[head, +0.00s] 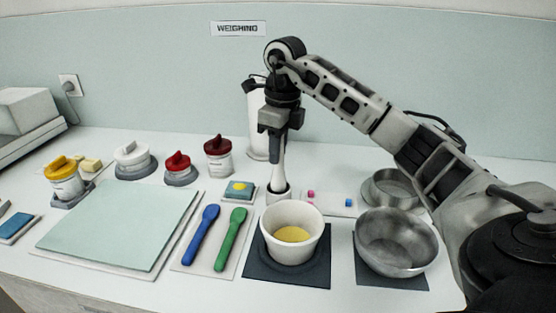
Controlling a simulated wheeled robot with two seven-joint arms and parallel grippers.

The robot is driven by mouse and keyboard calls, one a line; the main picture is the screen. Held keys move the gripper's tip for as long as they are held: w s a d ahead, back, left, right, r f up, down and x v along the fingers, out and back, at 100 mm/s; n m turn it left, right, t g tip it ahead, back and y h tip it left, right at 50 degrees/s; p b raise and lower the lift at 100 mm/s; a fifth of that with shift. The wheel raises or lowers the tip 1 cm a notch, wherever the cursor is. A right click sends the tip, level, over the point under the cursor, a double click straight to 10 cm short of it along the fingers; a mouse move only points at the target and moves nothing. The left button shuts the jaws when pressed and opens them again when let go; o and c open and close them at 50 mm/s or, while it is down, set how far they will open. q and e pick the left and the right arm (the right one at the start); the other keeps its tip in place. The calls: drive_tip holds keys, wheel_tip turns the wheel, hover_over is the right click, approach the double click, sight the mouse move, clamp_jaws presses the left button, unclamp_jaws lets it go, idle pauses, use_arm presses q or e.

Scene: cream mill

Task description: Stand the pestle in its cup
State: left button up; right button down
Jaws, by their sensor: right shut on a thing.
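The white pestle (281,164) hangs upright below my right gripper (279,134) in the head view, behind the mortar. My right gripper points straight down and is shut on the pestle's upper end. The pestle's lower end is at the mouth of a small whitish cup (278,192); it appears to be inside, but I cannot tell how deep it sits. The white mortar (292,224) with yellow content stands in front on a dark mat (258,270). My left gripper is not in view.
A metal bowl (397,240) and a smaller metal dish (391,188) stand to the right. Blue and green spatulas (230,236) lie left of the mortar. A pale green board (120,225) and several lidded jars (218,156) are further left. A tall white container (257,125) stands behind the gripper.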

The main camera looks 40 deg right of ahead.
wheel_tip(320, 180, down, 3)
drive_tip(key=shift+r, duration=0.15)
drive_tip(key=shift+f, duration=0.2)
drive_tip(key=shift+f, duration=0.15)
drive_tip(key=c, duration=1.3)
unclamp_jaws()
drive_tip(key=shift+o, duration=0.2)
